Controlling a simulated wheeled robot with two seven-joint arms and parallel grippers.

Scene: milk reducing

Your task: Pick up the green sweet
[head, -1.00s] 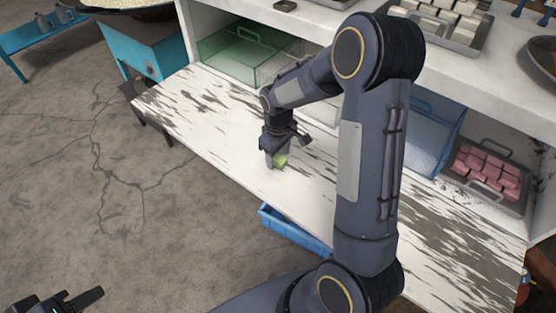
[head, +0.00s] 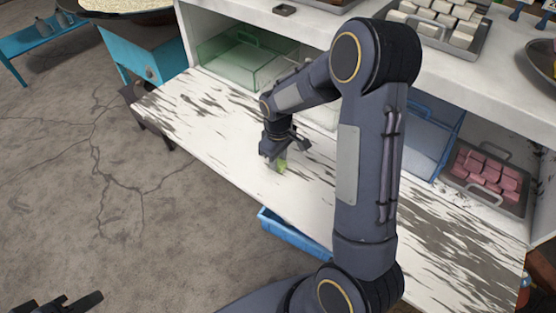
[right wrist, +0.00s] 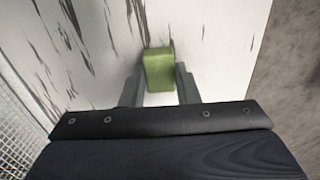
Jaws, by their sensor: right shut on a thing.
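The green sweet (head: 282,166) is a small green block at the white worktop (head: 215,105), below my right gripper (head: 276,160) in the head view. In the right wrist view the sweet (right wrist: 158,68) sits between the two fingers of my right gripper (right wrist: 159,80), which is shut on it. I cannot tell whether the sweet still touches the worktop. My left gripper (head: 70,304) shows only in part at the bottom left corner of the head view, over the floor, far from the sweet. Its jaw state is unclear.
A green clear bin (head: 235,65) and a blue bin (head: 430,135) stand under the shelf. A tray of pink blocks (head: 478,207) stands at the right, a tray of white blocks (head: 432,40) above. A blue crate (head: 290,235) sits below the worktop's front edge.

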